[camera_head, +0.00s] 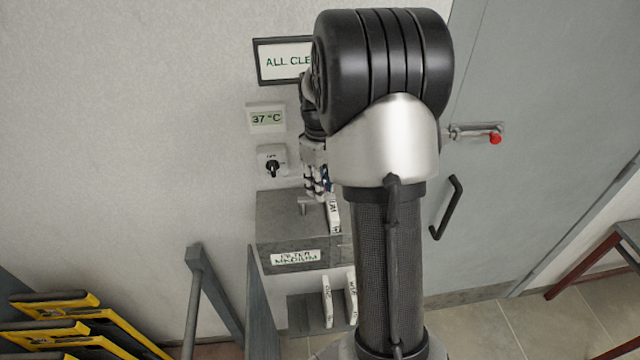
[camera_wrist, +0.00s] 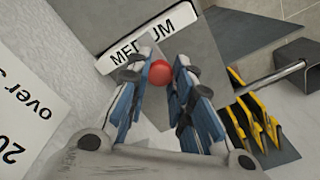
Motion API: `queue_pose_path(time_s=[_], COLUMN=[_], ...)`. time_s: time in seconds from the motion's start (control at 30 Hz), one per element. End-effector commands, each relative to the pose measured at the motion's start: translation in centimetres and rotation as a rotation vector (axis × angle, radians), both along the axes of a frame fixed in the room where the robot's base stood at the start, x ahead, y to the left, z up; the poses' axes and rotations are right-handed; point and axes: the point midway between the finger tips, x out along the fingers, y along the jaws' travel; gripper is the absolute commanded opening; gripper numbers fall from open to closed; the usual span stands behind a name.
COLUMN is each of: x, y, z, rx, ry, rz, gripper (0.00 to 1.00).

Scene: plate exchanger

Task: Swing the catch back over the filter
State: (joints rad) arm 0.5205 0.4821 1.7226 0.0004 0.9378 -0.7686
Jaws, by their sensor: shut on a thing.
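My gripper (camera_wrist: 162,63) has its two blue-padded fingers closed around a small red ball knob (camera_wrist: 160,73) in the wrist view, which appears to be the catch's knob. Behind it is a white label (camera_wrist: 130,42) reading MEDIUM; a grey strip between the knob and the label hides its middle letters. In the head view my gripper (camera_head: 318,185) is at the top of a grey box (camera_head: 275,222) labelled FILTER MEDIUM, beside a white lettered piece (camera_head: 334,213). My arm hides the box's right side, and the catch cannot be made out there.
A dial switch (camera_head: 272,163) and a 37 °C display (camera_head: 266,118) are on the wall above the box. White labelled pieces (camera_head: 328,302) stand on a lower grey shelf. Yellow-and-black pieces (camera_head: 60,303) are at lower left. A grey door (camera_head: 550,80) is at right.

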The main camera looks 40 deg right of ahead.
Motion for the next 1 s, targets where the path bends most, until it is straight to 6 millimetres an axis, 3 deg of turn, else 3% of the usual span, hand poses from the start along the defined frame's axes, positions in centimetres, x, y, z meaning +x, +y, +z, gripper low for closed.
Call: queue_pose_path(time_s=[0.33,0.37,0.6,0.7,1.0], x=[0.13,0.13,0.08,0.07,0.05], y=[-0.06,-0.06,-0.04,-0.03,-0.03], z=[0.11,0.11,0.07,0.05,0.13], rx=[-0.003,-0.003,-0.001,-0.002,-0.001], ry=[-0.004,-0.004,-0.002,-0.001,-0.001], rz=[0.005,0.005,0.003,0.003,0.003], gripper=[0.00,0.21,0.38,0.43,0.43])
